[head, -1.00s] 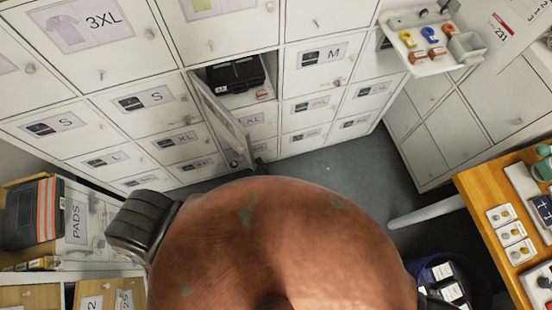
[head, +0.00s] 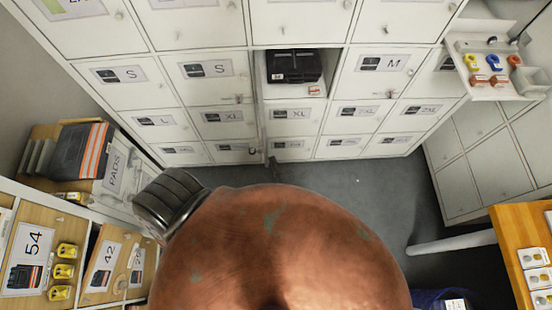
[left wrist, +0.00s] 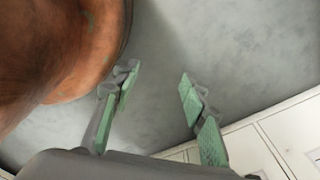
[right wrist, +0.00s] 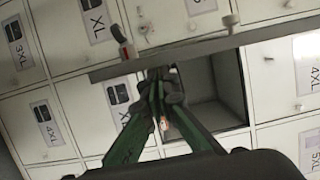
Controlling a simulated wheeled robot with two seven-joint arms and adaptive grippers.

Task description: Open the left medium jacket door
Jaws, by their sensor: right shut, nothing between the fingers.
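The left medium jacket door (head: 259,110) stands swung out from its compartment and shows almost edge-on in the head view. In the right wrist view the door (right wrist: 215,47) is a long grey edge across the picture. A folded black jacket with an M tag (head: 292,66) lies in the open compartment. My right gripper (head: 272,160) shows as a small dark tip below the door. In the right wrist view it (right wrist: 160,80) is shut and empty, close to the door's edge; contact is unclear. My left gripper (left wrist: 158,88) is open and empty above grey floor.
Shut lockers surround the compartment, including another M door (head: 385,75) on the right. A small shelf with coloured items (head: 490,75) is at the upper right. A wooden table (head: 515,250) is at the right, and a wooden unit (head: 70,240) at the left.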

